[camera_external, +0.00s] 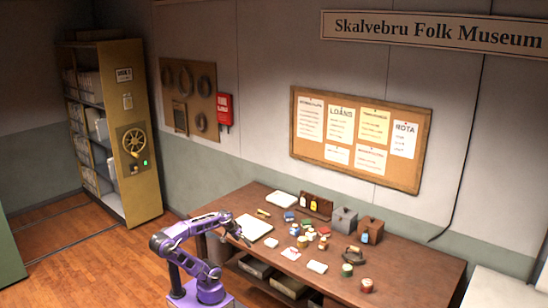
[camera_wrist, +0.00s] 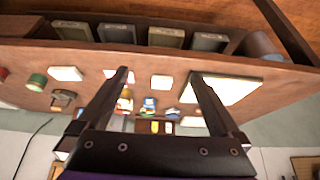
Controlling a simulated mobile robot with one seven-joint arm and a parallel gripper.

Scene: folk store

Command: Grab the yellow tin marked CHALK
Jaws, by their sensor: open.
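A cluster of small tins and boxes (camera_external: 309,237) stands mid-table, some with yellow parts. Their lettering is too small to read, so I cannot tell which is the yellow CHALK tin. In the wrist view, which looks upside down, a small yellowish item (camera_wrist: 125,104) shows just inside the left finger, partly hidden by it. My gripper (camera_external: 246,239) is open and empty above the left part of the table, left of the cluster. Its two fingers (camera_wrist: 158,74) are wide apart in the wrist view, with nothing between the tips.
The brown table (camera_external: 225,265) also holds an open book (camera_external: 253,228), a dark rack with bottles (camera_external: 314,205), a grey box (camera_external: 344,219), a brown box (camera_external: 370,231), a dark iron (camera_external: 353,255), a green tin (camera_external: 347,270) and a red tin (camera_external: 367,285). Bins (camera_wrist: 118,33) sit under the tabletop.

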